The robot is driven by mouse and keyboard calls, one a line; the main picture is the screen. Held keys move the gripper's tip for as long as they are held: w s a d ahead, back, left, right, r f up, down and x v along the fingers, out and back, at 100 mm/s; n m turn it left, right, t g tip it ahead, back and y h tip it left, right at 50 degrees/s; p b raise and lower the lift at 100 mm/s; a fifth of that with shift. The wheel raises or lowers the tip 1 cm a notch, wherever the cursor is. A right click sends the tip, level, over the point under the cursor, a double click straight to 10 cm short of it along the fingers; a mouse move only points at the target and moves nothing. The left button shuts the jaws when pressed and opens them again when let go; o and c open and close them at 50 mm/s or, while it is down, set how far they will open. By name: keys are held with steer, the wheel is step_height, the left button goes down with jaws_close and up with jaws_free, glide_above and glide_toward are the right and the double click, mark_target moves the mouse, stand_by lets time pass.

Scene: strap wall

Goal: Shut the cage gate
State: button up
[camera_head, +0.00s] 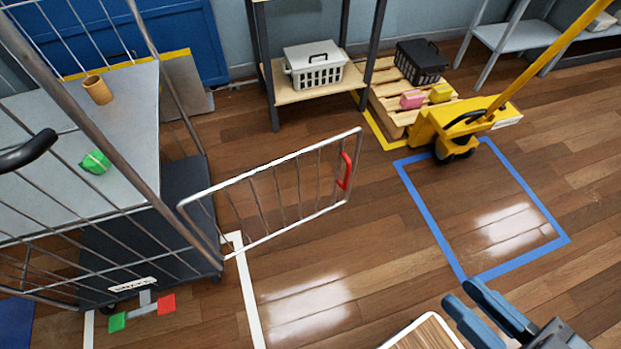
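The cage gate (272,192) is a light metal barred panel with a red handle (346,171) near its free end. It stands swung out from the roll cage (105,165) over the floor, with its hinged side at the cage's right corner post. My gripper (462,292), with blue-grey fingers, is at the bottom right, well apart from the gate and handle. Its fingers are apart with nothing visible between them. Inside the cage, a tan cup (97,90) and a green item (95,162) rest on a grey shelf.
A red-and-green pedal (143,311) sits low at the cage's front. A yellow pallet jack (462,122) and wooden pallet (393,112) stand at back right. A shelf rack (318,88) stands behind the gate. Floor inside the blue outline (432,215) is clear.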

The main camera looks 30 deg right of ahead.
steer(key=shift+w+f, duration=0.15)
steer(key=shift+f, duration=0.15)
steer(key=shift+c, duration=0.7)
steer(key=shift+m+t+h, duration=0.3)
steer(key=shift+t+h, duration=0.4)
steer(key=shift+t, duration=0.2)
steer(key=w+f, duration=0.2)
steer(key=f, duration=0.1)
steer(key=w+d+f+b, duration=0.1)
steer(key=f, duration=0.2)
steer(key=w+d+f+b, duration=0.1)
steer(key=w+f, duration=0.1)
steer(key=f, duration=0.1)
steer(key=shift+w+d+f, duration=0.15)
steer(key=shift+w+f, duration=0.15)
steer(key=shift+w, duration=0.05)
jaws_close()
steer(key=t+b, duration=0.1)
steer(key=b, duration=0.5)
glide_toward(351, 138)
steer(key=w+b, duration=0.1)
steer(key=w, duration=0.1)
steer(key=w+b, duration=0.1)
steer(key=w, duration=0.1)
steer(key=w+b, duration=0.1)
steer(key=w, duration=0.2)
steer(key=shift+d+f, duration=0.2)
steer(key=shift+d, duration=0.1)
